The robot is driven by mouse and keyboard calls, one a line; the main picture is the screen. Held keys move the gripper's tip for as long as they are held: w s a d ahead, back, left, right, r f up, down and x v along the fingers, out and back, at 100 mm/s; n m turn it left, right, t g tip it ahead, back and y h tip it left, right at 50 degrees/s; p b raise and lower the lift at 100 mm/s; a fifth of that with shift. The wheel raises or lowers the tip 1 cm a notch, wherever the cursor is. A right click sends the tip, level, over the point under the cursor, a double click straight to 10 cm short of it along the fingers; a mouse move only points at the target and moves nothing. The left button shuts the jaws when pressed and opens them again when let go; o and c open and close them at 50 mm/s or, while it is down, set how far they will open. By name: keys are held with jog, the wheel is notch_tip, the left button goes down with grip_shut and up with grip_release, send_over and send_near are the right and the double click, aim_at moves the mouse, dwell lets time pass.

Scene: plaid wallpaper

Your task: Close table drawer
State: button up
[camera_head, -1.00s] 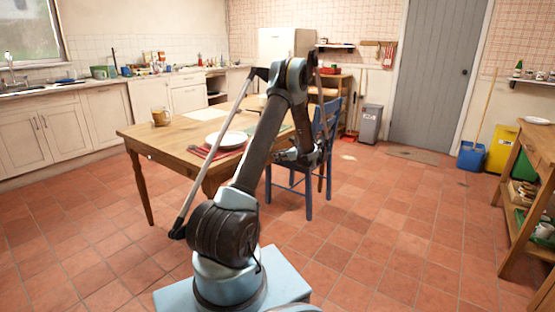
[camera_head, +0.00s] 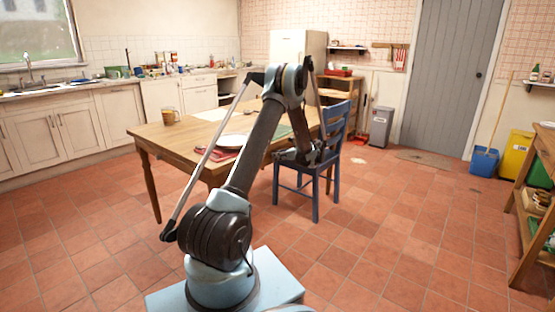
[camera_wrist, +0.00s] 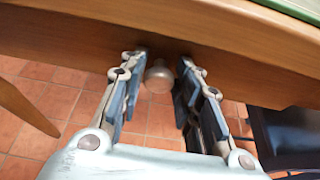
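The wooden table (camera_head: 185,143) stands left of centre in the head view. In the wrist view, its wooden front band (camera_wrist: 90,38) runs across the top with a round knob (camera_wrist: 158,77) on it. I cannot tell where the drawer's edges are or how far out it is. My gripper (camera_wrist: 163,62) is open, with one finger on each side of the knob and the tips close to the wood. Gaps show between the knob and both fingers. In the head view my gripper (camera_head: 303,156) is at the table's right side, partly hidden by the arm.
A blue chair (camera_head: 338,125) stands right beside the table, close to my gripper; its dark part (camera_wrist: 285,135) shows at lower right in the wrist view.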

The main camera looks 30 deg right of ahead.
jog(key=shift+o, duration=0.2)
jog(key=v, duration=1.1)
jog(key=shift+s, duration=0.4)
jog(key=shift+r, duration=0.1)
